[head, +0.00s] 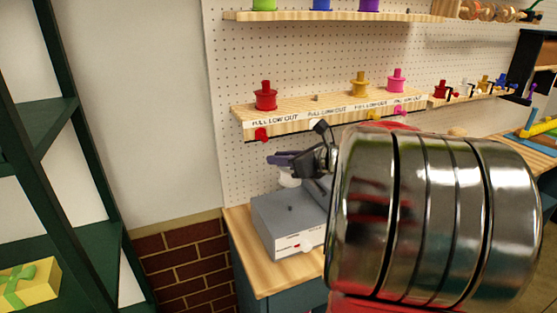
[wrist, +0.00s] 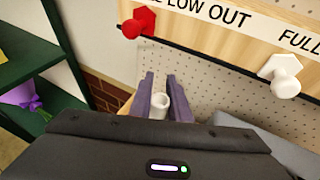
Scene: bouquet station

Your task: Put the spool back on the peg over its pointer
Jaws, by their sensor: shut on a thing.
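My gripper (head: 281,159) has purple fingers and is shut on a white spool (head: 288,179), held in the air in front of the pegboard, below the lower shelf. In the wrist view the white spool (wrist: 158,105) sits between the fingers, partly hidden by them. On the lower shelf, a bare peg (head: 317,97) stands between the red spool (head: 265,98) and the yellow spool (head: 360,85). The white pointer (wrist: 281,73) sticks out of the shelf's front edge, right of the red pointer (wrist: 138,22) and up and right of my gripper.
A pink spool (head: 397,81) stands right of the yellow one. An upper shelf (head: 330,16) carries coloured spools. A grey box (head: 288,223) stands on the wooden counter (head: 243,238) below my gripper. A green rack (head: 62,110) is at left.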

